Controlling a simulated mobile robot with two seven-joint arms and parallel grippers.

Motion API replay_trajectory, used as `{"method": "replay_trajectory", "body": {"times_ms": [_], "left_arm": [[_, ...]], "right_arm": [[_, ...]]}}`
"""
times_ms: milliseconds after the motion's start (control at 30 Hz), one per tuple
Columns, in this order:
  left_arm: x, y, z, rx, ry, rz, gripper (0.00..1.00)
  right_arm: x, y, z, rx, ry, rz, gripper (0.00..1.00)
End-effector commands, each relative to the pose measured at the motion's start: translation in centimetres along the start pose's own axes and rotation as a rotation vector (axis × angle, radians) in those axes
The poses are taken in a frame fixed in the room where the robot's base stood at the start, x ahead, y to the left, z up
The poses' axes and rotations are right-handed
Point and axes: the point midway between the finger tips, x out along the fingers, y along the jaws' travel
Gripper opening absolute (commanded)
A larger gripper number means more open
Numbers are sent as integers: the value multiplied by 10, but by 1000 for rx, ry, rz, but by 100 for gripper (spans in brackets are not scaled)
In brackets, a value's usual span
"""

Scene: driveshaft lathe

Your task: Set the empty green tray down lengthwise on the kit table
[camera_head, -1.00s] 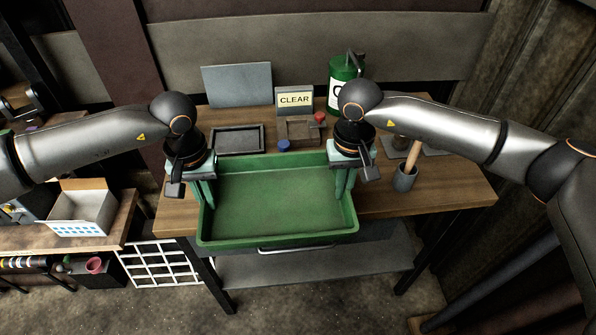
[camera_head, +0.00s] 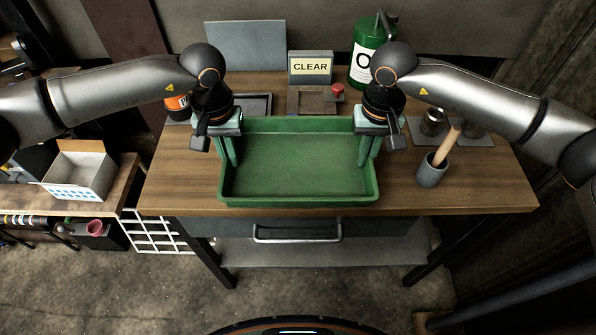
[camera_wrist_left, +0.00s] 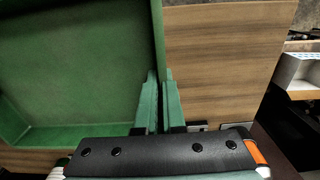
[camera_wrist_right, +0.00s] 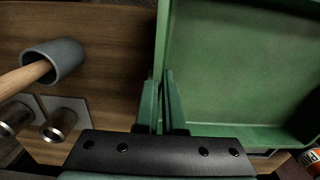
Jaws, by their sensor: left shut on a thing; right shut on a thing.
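The empty green tray (camera_head: 298,166) is over the wooden kit table (camera_head: 470,185), its long side running left to right and its near rim close to the table's front edge. Whether it rests on the top or hangs just above it, I cannot tell. My left gripper (camera_head: 231,160) is shut on the tray's left wall, and the left wrist view shows its fingers (camera_wrist_left: 160,100) on either side of that wall. My right gripper (camera_head: 370,158) is shut on the right wall, with its fingers (camera_wrist_right: 162,100) around it in the right wrist view.
Behind the tray stand a CLEAR sign (camera_head: 310,68), a green canister (camera_head: 370,55) and a dark shallow tray (camera_head: 256,105). A grey cup (camera_head: 432,170) with a wooden handle and metal cylinders (camera_head: 433,123) are at the right. Bare tabletop lies left and right of the tray.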

Motion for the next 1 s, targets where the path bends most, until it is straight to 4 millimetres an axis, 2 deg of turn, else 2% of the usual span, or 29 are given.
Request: {"method": "replay_trajectory", "body": {"times_ms": [467,1000], "left_arm": [[3,-1,0,-2,0,-3,0],[33,-1,0,-2,0,-3,0]], "right_arm": [[3,1,0,2,0,3,0],[33,1,0,2,0,3,0]]}}
